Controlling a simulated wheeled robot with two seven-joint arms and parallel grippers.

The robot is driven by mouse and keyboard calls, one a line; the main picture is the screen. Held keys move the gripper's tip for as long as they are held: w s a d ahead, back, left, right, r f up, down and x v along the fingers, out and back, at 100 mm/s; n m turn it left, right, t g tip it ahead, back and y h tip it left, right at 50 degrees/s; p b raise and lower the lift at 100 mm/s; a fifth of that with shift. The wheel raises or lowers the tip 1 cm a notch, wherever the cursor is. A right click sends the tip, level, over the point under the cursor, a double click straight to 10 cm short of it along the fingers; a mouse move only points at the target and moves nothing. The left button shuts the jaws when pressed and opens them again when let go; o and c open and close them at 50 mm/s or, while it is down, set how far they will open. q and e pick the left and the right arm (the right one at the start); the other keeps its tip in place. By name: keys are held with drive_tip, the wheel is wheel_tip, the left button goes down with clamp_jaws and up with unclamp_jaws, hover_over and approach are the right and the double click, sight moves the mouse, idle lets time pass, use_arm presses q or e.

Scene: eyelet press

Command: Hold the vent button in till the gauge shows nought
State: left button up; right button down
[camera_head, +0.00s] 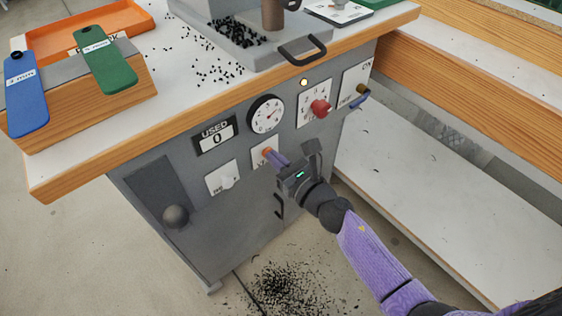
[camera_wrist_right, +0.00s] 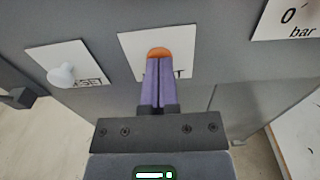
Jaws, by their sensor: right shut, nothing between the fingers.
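The orange vent button (camera_head: 267,152) sits on a white plate on the front of the grey press cabinet. It also shows in the right wrist view (camera_wrist_right: 159,52), partly hidden behind my fingertips. My right gripper (camera_head: 276,158) is shut and empty, with its purple fingertips at the button; they look to be touching it, but how far the button is in cannot be told. The round gauge (camera_head: 266,114) is just above the button; its needle is too small to read surely. My left gripper is not in view.
A white reset knob (camera_wrist_right: 62,75) is beside the vent plate. The panel also bears a used counter (camera_head: 216,136), a red knob (camera_head: 320,108) and an on switch (camera_head: 361,90). A door knob (camera_head: 176,216) juts out lower left. Black bits litter the tabletop and floor.

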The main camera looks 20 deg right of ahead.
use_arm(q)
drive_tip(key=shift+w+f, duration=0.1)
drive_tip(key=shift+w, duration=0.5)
use_arm(e)
drive_tip(key=shift+w+a+r, duration=0.1)
drive_tip(key=shift+w+r, duration=0.15)
drive_tip(key=shift+w, duration=0.1)
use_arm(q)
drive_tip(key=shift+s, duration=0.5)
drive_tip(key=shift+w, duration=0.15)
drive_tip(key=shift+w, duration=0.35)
use_arm(e)
drive_tip(key=shift+a, duration=0.1)
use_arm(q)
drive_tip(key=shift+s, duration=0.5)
